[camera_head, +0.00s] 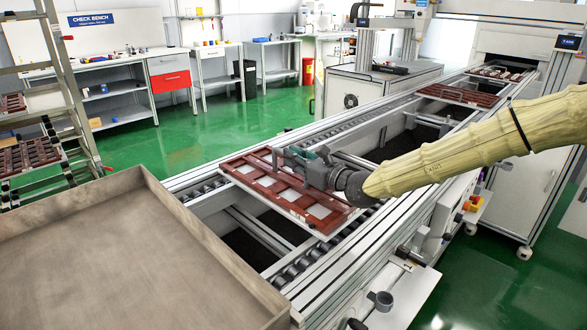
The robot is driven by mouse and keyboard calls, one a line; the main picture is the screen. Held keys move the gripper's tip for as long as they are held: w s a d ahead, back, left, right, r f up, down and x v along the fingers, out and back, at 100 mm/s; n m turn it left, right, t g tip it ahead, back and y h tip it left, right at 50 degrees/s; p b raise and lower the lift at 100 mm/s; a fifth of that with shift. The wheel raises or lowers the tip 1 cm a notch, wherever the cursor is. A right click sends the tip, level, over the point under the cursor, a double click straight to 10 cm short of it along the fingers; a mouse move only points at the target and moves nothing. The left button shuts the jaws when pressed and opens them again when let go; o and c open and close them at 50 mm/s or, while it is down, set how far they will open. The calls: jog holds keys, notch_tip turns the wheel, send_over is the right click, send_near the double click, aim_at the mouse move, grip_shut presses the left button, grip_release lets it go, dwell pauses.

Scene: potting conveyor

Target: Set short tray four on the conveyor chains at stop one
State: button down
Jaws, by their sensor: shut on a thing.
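A red-brown tray (246,182) with several pale square pockets spans the conveyor between its two side rails. My gripper (281,160) is at the tray's far long side, shut on it, with my arm reaching in from the right. The near roller chain (291,270) and the left chain (203,188) show beside the tray. The tray looks about level and close to chain height. I cannot tell whether it rests on the chains or hangs just above them. The fingertips are small and partly hidden. No tray number or stop label is readable.
Two more trays lie farther up the conveyor, one red-brown (458,95) and one with pale items (497,73). A rack with brown trays (27,155) stands at left. A large shallow bin (128,192) fills the near left. A control box (467,208) is at the right rail.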

aim_at(326, 193)
jog(key=shift+w, duration=0.75)
jog(key=shift+w+f, duration=0.15)
jog(key=shift+f, duration=0.2)
jog(key=shift+f+b, duration=0.3)
jog(key=shift+f, duration=1.1)
jog(key=shift+f, duration=0.1)
jog(key=c, duration=1.6)
grip_release()
jog(key=shift+o, duration=0.4)
jog(key=shift+s+d, duration=0.25)
jog(key=shift+d, duration=0.05)
jog(key=p+v, duration=0.1)
jog(key=v, duration=1)
jog(key=shift+s, duration=0.15)
